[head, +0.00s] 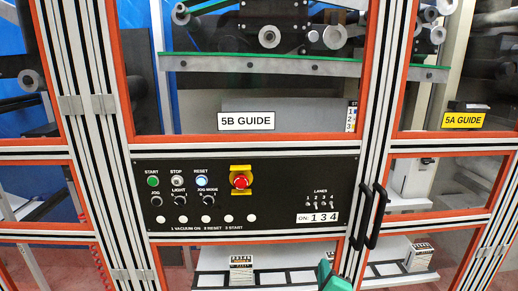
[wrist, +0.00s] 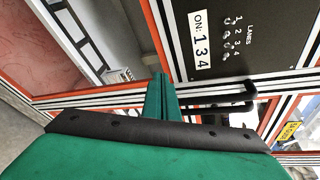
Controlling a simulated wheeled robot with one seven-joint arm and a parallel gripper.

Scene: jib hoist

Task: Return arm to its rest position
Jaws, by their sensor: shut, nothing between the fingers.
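My green gripper (head: 328,268) shows at the bottom edge of the head view, in front of the machine's lower opening and left of the black door handles. Only its tip end is in that view; the rest of my arm is out of frame. In the wrist view, the narrow green fingers (wrist: 161,97) are together with nothing between them. They point toward the machine front, below the lane switches. They look apart from the panel and frame, though the exact distance cannot be told.
The black control panel (head: 260,172) has buttons, knobs and a red emergency stop (head: 240,180). Two black door handles (head: 376,215) stick out from the frame (head: 100,105). The handles also show in the wrist view (wrist: 222,108). Cartons (head: 242,275) stand inside, behind the lower opening.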

